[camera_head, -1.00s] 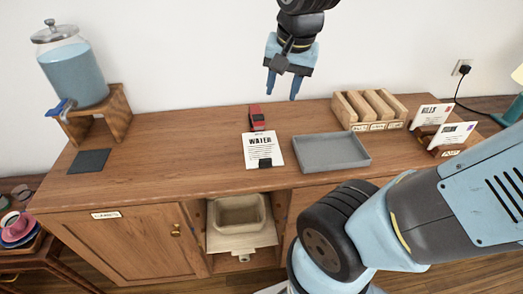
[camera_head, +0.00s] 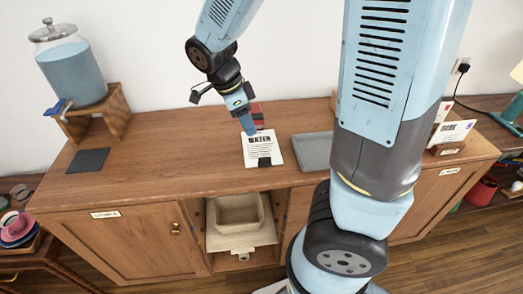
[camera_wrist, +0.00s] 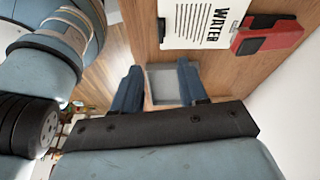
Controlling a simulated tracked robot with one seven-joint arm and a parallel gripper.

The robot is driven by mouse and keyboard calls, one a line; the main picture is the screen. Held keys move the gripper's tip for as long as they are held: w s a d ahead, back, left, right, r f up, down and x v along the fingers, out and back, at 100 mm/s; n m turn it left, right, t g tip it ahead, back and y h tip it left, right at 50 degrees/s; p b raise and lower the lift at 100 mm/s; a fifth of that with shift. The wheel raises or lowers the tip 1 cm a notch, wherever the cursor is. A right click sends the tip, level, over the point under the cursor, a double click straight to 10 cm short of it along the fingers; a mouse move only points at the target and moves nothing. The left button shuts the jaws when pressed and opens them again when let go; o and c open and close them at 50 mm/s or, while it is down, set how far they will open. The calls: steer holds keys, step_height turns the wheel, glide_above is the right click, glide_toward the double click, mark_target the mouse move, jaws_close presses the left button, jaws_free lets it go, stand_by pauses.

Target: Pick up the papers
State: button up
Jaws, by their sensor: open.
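A white paper headed WATER (camera_head: 263,151) lies on the wooden cabinet top with a black clip at its front edge. It also shows at the top of the wrist view (camera_wrist: 200,28). My gripper (camera_head: 249,131) is above the paper's back edge in the head view, pointing down, and its fingers cover part of that edge. In the wrist view my gripper (camera_wrist: 160,88) is open with nothing held, and the paper lies off to the side of the fingers.
A red and black object (camera_head: 257,112) sits just behind the paper, close to my gripper. A grey tray (camera_head: 312,152) is right of the paper, partly behind my arm. A drink dispenser (camera_head: 72,70) on a wooden stand and a dark mat (camera_head: 88,160) are left. The top between is clear.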

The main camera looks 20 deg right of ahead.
mark_target(264, 158)
steer(key=shift+m+h, duration=0.5)
steer(key=shift+m, duration=0.4)
steer(key=shift+a+f+x, duration=0.1)
steer(key=shift+a+x, duration=0.1)
steer(key=shift+x, duration=2.25)
steer(key=shift+a+f+x, duration=0.1)
steer(key=shift+a+x, duration=0.15)
steer(key=shift+x, duration=2.15)
steer(key=shift+a+f+x, duration=0.1)
steer(key=shift+a+x, duration=0.1)
steer(key=shift+x, duration=2.25)
steer(key=shift+w, duration=0.1)
jaws_close()
